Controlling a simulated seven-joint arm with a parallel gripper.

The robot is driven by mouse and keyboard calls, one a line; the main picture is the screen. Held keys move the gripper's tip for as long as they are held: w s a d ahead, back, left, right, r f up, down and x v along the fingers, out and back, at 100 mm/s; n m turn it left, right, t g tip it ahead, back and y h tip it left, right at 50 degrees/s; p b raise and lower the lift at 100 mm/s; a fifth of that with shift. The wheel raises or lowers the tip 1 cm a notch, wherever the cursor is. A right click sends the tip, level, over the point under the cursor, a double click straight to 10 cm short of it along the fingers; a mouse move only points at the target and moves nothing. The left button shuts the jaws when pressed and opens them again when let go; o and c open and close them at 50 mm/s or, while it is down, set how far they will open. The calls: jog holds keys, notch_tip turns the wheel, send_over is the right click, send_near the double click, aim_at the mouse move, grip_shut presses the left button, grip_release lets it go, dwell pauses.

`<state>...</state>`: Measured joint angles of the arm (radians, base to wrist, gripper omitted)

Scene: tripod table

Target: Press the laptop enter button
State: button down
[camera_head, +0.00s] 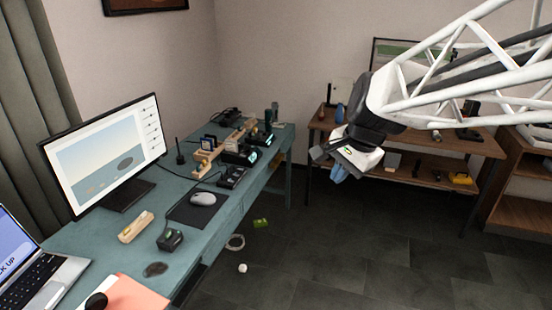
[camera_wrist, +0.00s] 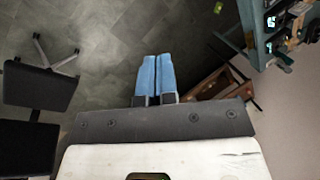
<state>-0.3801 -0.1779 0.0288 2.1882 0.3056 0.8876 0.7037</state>
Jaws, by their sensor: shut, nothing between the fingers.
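The laptop (camera_head: 42,277) stands open at the lower left of the head view, on the near end of a teal desk (camera_head: 100,250). Its screen and part of its dark keyboard (camera_head: 28,284) are cut off by the frame edge. The enter key is too small to pick out. My gripper (camera_head: 339,172) hangs in the air at the upper right, over the floor, well away from the laptop. In the wrist view its two blue fingers (camera_wrist: 154,77) are together with nothing between them. The laptop does not show in the wrist view.
A monitor (camera_head: 108,155), a grey mouse (camera_head: 203,198) on a dark pad, a wooden block (camera_head: 135,227) and several devices crowd the desk. A wooden shelf table (camera_head: 420,143) stands behind my gripper. A dark chair (camera_wrist: 40,88) shows in the wrist view. Open floor lies between.

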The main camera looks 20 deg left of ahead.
jog(key=w+a+f+m+g+y, duration=0.1)
jog(key=w+a+m, duration=0.15)
jog(key=a, duration=0.85)
jog(key=w+a+f+m+y, duration=0.1)
jog(key=w+a, duration=0.2)
jog(key=a, duration=0.8)
jog(key=s+a+f+m+g, duration=0.1)
jog(key=a+f+m, duration=0.15)
jog(key=a, duration=0.85)
jog(key=s+a+f+m+g, duration=0.1)
jog(key=a+f, duration=0.3)
jog(key=a, duration=0.8)
jog(key=m+g+y, duration=0.2)
jog(key=m+g, duration=0.2)
jog(key=m, duration=0.3)
send_over(52, 258)
notch_tip(52, 258, down, 20)
jog(key=shift+f, duration=4.3)
jog(key=shift+f, duration=0.4)
